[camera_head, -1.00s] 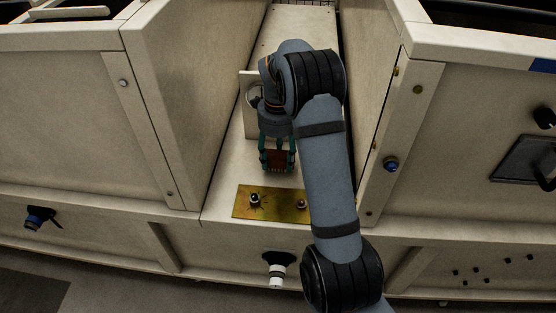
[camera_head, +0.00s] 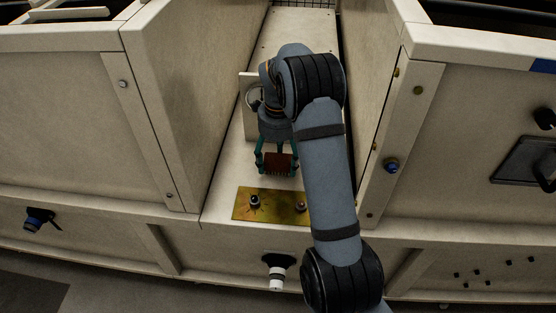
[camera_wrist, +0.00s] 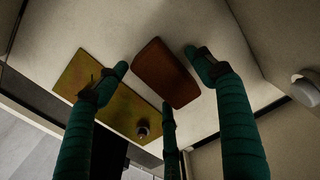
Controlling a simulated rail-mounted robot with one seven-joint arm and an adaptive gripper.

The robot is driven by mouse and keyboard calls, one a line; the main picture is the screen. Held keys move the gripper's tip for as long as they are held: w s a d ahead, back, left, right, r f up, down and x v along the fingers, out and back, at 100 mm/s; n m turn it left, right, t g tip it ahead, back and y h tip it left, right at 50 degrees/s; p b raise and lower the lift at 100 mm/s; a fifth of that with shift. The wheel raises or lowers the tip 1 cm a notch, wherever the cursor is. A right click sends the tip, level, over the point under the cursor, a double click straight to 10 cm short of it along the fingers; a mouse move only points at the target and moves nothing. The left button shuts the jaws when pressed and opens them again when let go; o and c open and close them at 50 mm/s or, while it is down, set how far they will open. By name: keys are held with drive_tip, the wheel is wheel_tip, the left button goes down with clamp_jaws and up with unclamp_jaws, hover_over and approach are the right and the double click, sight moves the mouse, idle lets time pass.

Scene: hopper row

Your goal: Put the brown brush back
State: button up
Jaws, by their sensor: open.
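The brown brush (camera_head: 281,164), a reddish-brown block with bristles along its lower edge, is on the pale floor of the narrow bay, just behind the brass plate (camera_head: 252,205). In the wrist view the brush (camera_wrist: 164,73) shows as a tilted rounded rectangle on the pale surface, beside the brass plate (camera_wrist: 85,85). My gripper (camera_head: 277,167) has teal fingers spread around the brush. In the wrist view, gaps show between the brush and the fingertips of my gripper (camera_wrist: 157,70), so it is open. Whether the brush lies fully flat is hard to tell.
Pale walls (camera_head: 185,90) close in the bay on the left and right. An upright plate with a round hole (camera_head: 252,97) stands just behind my gripper. Two small knobs (camera_head: 255,201) stick up from the brass plate. A blue knob (camera_head: 391,165) is on the right post.

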sight(278, 160)
wheel_tip(278, 160, up, 12)
drive_tip(key=p, duration=0.3)
drive_tip(key=shift+r, duration=0.2)
wheel_tip(278, 160, down, 13)
drive_tip(key=b, duration=0.3)
drive_tip(key=shift+b, duration=0.3)
wheel_tip(278, 160, up, 4)
drive_tip(key=shift+r+p, duration=0.1)
drive_tip(key=shift+p, duration=0.7)
